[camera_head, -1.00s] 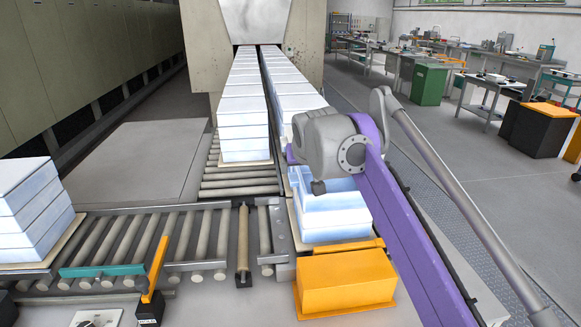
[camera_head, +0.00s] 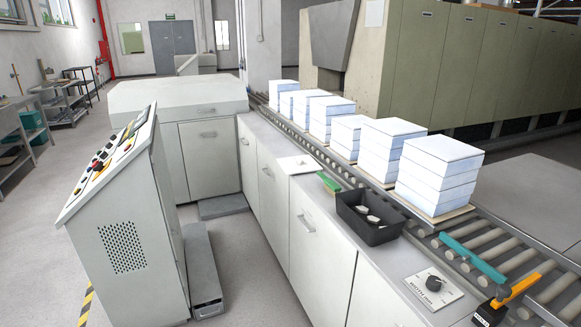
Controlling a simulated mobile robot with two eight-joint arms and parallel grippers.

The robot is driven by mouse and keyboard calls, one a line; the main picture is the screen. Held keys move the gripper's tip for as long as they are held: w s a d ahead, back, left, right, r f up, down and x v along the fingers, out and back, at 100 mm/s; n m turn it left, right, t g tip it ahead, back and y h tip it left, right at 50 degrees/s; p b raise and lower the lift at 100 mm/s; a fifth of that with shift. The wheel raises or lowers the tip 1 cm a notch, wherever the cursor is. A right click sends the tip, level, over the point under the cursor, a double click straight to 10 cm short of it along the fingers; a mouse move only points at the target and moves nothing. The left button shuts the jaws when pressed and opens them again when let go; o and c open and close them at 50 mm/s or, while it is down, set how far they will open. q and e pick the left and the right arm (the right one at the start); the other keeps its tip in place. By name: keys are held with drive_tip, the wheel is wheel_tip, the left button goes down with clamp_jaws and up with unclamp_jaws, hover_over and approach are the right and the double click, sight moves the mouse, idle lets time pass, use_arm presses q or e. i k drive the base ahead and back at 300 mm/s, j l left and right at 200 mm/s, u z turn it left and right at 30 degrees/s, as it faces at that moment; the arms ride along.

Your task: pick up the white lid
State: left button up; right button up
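Several stacks of white blocks stand in a row on the conveyor, and the nearest stack (camera_head: 435,178) is at right of centre. Its flat white top piece (camera_head: 443,149) looks like a lid, but I cannot tell which stack's top the task means. A second stack (camera_head: 390,150) stands just behind it. A thin white plate (camera_head: 296,165) with a small dark mark lies on the cabinet top. Neither of my grippers is in view.
A roller conveyor (camera_head: 510,263) runs beside the grey cabinets (camera_head: 312,235). A black bin (camera_head: 372,234) holding small white pieces, a white dial panel (camera_head: 434,287) and an orange-handled lever (camera_head: 524,286) sit along it.

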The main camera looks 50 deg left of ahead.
sight(292, 165)
drive_tip(key=u, duration=1.6)
drive_tip(key=i+l, duration=0.05)
drive_tip(key=l, duration=0.05)
